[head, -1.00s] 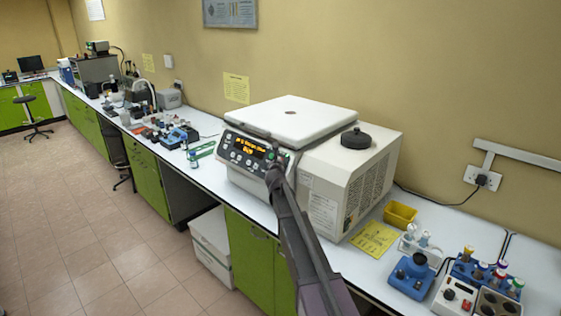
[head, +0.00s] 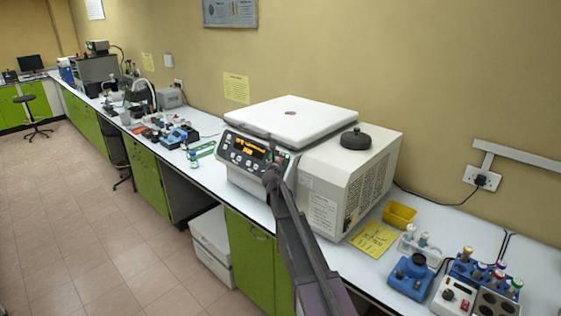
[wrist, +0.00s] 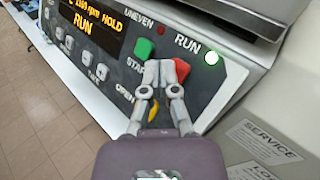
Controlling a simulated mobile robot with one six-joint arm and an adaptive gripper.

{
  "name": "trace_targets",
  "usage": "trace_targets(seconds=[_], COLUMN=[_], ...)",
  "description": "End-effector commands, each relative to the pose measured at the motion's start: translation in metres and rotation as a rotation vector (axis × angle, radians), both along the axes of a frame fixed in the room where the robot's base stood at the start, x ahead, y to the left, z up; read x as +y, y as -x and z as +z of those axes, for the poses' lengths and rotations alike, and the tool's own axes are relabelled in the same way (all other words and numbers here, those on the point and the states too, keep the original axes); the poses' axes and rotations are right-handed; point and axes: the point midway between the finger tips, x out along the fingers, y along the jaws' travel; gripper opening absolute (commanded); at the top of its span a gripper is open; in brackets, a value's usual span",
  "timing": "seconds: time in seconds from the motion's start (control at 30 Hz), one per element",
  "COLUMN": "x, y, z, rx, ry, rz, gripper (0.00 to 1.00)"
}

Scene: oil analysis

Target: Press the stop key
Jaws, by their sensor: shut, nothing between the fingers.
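The centrifuge (head: 286,124) stands on the bench with its lid down. Its control panel (wrist: 110,72) fills much of the wrist view. A red key (wrist: 183,70) is partly hidden behind my gripper, and its label is covered. My gripper (wrist: 161,68) is shut and empty, its fingertips at the left edge of the red key; I cannot tell whether they touch it. The green start key (wrist: 143,48) is just left of the fingertips. The display (wrist: 92,24) reads RUN and HOLD. In the head view my gripper (head: 272,158) is at the panel's right end.
A yellow open key (wrist: 153,114) lies below, partly behind the fingers. A green lamp (wrist: 211,58) marked RUN is lit. Several pale keys (wrist: 86,58) line the panel's left.

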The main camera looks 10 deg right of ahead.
Motion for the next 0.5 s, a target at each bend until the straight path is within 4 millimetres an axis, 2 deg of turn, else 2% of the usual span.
trace_targets(seconds=[0.27, 0.5], x=[0.003, 0.014], y=[0.002, 0.011], z=[0.003, 0.013], rx=[0.0, 0.0], ry=[0.0, 0.0], rz=[0.001, 0.002], gripper=[0.0, 0.0])
